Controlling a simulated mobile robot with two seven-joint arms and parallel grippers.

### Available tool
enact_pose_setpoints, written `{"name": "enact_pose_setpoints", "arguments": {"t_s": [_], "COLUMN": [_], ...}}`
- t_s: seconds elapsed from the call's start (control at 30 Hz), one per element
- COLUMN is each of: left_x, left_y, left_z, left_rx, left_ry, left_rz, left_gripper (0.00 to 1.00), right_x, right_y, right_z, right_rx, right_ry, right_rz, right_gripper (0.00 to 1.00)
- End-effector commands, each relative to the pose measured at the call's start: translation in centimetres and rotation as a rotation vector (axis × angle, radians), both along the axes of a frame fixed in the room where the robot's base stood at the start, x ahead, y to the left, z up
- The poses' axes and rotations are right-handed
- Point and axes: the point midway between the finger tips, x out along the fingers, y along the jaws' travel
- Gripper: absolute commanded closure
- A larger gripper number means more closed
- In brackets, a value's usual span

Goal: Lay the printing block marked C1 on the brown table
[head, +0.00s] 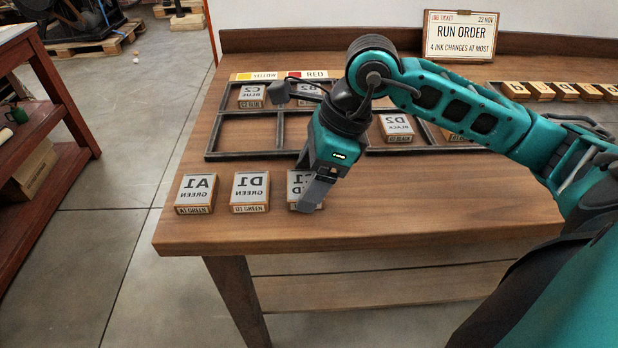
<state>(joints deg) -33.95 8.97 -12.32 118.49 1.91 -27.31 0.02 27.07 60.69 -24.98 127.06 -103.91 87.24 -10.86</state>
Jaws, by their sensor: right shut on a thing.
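My right gripper (318,192) points down at the front of the brown table (400,210) and is shut on a block (296,183). My left gripper is not in view.
A dark compartmented tray (222,156) lies behind, holding the C2 blue block (250,96), the D2 black block (396,128) and others. Small blocks (541,90) stand in a row at the back right. A run order sign (460,37) stands behind. The table's front right is clear.

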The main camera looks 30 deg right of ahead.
Motion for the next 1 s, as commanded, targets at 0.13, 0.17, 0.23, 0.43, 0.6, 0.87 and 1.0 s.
{"name": "enact_pose_setpoints", "arguments": {"t_s": [0.13,0.17,0.23,0.43,0.6,0.87,1.0], "left_x": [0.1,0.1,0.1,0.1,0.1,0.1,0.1], "left_y": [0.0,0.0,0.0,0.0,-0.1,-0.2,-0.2], "left_z": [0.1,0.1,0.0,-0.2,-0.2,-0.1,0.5], "left_rx": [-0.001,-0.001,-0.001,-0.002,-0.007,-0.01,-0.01], "left_ry": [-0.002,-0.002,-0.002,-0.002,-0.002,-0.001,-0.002], "left_rz": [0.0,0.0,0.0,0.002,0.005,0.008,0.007], "left_gripper": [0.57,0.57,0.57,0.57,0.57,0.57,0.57], "right_x": [0.0,0.1,0.0,0.0,0.0,0.0,-0.1], "right_y": [0.0,0.0,0.0,0.0,0.0,0.0,-0.3], "right_z": [0.1,0.1,0.0,-0.2,-0.2,-0.1,0.9], "right_rx": [0.001,0.001,0.0,0.0,0.0,0.0,-0.002], "right_ry": [-0.003,-0.003,-0.001,-0.001,-0.001,-0.001,-0.003], "right_rz": [0.0,0.0,0.0,0.0,0.0,0.0,-0.002], "right_gripper": [0.59,0.59,0.59,0.18,0.01,0.01,0.01]}}
